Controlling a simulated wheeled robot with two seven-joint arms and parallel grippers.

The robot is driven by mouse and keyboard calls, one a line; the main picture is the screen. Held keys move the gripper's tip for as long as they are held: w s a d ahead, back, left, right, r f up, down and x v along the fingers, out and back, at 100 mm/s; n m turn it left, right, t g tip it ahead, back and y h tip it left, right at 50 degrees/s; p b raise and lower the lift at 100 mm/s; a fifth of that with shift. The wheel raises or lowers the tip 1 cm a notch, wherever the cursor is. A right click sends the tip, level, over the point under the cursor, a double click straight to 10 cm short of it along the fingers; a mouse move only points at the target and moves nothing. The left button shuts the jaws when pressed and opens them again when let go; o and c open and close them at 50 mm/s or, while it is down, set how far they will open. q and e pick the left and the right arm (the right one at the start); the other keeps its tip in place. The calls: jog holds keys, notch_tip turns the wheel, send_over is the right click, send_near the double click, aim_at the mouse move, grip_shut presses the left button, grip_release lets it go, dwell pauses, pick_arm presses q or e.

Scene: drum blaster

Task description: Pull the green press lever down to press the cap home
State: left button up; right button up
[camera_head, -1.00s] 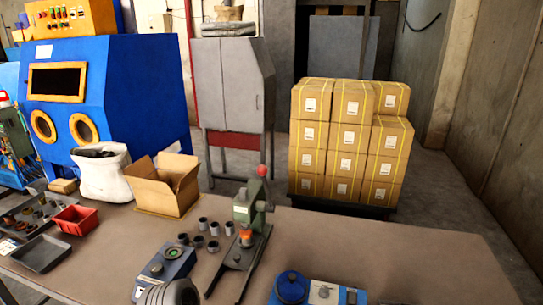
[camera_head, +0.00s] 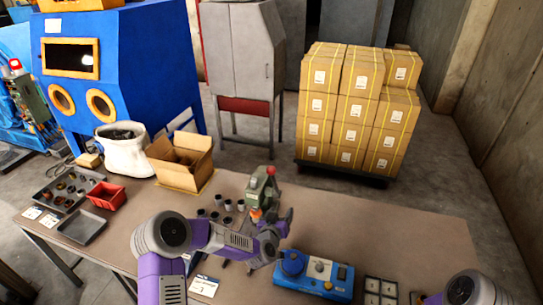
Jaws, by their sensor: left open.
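The green press (camera_head: 261,184) stands on the workbench in the head view, with a red knob (camera_head: 271,171) at the top of its lever side. An orange part (camera_head: 256,214) shows below the press head. My left arm reaches in front of the press and hides its base and lower column. My left gripper (camera_head: 284,222) is open just right of and in front of the press, below the red knob. Its fingers are small and dark here, and I see nothing held. The cap cannot be clearly made out. My right gripper is not in view; only part of my right arm shows.
Several dark cups (camera_head: 215,214) stand left of the press. A blue device (camera_head: 315,274) and a compartment tray (camera_head: 382,291) are at the front right. An open cardboard box (camera_head: 180,163) and red bin (camera_head: 106,195) sit left. The bench (camera_head: 400,235) is clear at right.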

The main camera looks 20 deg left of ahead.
aim_at(271, 171)
pick_arm(q)
jog(key=w+a+r+t+y, duration=0.1)
jog(key=r, duration=0.2)
jog(key=w+a+r+n+t+y, duration=0.1)
jog(key=a+r, duration=0.1)
jog(key=r, duration=0.2)
jog(key=w+a+r+y+p, duration=0.1)
jog(key=w+a+r, duration=0.1)
jog(key=r, duration=0.1)
jog(key=shift+r+t, duration=0.2)
jog(key=shift+t, duration=0.2)
jog(key=shift+w+a+r+n+y, duration=0.2)
jog(key=shift+w+n+y, duration=0.1)
jog(key=shift+y, duration=0.1)
jog(key=shift+w+a+f+p, duration=0.1)
jog(key=shift+w+a+p, duration=0.1)
jog(key=shift+w, duration=0.95)
jog(key=shift+w+a+r+p, duration=0.1)
jog(key=shift+w+p, duration=0.15)
jog(key=shift+w, duration=0.9)
jog(key=shift+w+a+f+p, duration=0.1)
jog(key=shift+w+a+p, duration=0.1)
jog(key=shift+w, duration=0.95)
grip_shut()
